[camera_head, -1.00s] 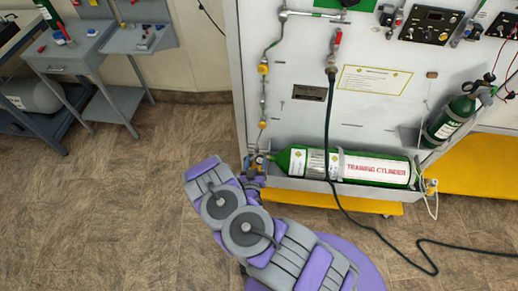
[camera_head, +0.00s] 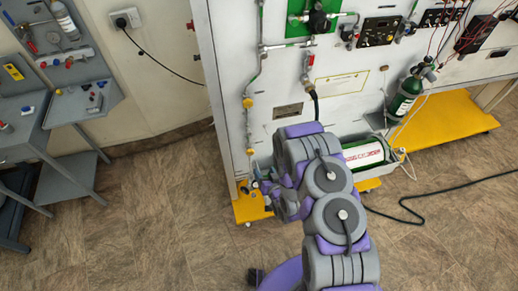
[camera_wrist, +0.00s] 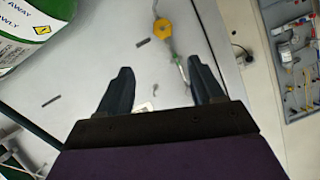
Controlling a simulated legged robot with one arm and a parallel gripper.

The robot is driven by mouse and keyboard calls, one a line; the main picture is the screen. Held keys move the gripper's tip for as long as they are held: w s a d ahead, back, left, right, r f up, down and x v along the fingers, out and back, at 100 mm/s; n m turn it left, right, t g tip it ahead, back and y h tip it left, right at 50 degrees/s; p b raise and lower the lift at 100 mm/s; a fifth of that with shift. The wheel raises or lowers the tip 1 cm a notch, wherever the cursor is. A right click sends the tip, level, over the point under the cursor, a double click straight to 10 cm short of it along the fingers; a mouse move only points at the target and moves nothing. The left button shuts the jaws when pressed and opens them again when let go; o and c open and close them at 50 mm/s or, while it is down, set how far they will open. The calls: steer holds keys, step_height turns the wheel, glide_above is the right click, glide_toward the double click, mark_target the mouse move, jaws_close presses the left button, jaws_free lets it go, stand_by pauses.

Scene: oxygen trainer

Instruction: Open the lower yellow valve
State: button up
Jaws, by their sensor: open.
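The lower yellow valve (camera_head: 250,152) is a small yellow knob low on the thin vertical pipe at the left edge of the white panel. Another yellow valve (camera_head: 248,102) sits above it on the same pipe. In the wrist view one yellow knob (camera_wrist: 160,27), apparently the lower valve, is beyond my fingertips, near the top of the picture. My gripper (camera_wrist: 161,72) is open and empty, with the panel face between and behind its fingers, and it is apart from the knob. In the head view my arm largely hides the gripper, near the panel's lower left.
A smaller green cylinder (camera_head: 404,98) is at right. A black hose crosses the floor. Grey workbenches (camera_head: 70,125) stand left.

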mark_target(250, 153)
steer(key=b+x, duration=0.1)
steer(key=x, duration=0.7)
steer(key=b+x, duration=0.1)
steer(key=x, duration=0.8)
steer(key=shift+w+a+f+b, duration=0.15)
steer(key=shift+a+b, duration=0.15)
steer(key=shift+a, duration=0.05)
steer(key=c, duration=1)
steer(key=shift+a+n+h+p, duration=0.1)
steer(key=shift+n+h+p, duration=0.2)
steer(key=shift+n+h, duration=0.15)
steer(key=shift+n+t+h+p, duration=0.3)
steer(key=shift+n+h, duration=0.45)
steer(key=shift+n, duration=0.4)
steer(key=o, duration=1)
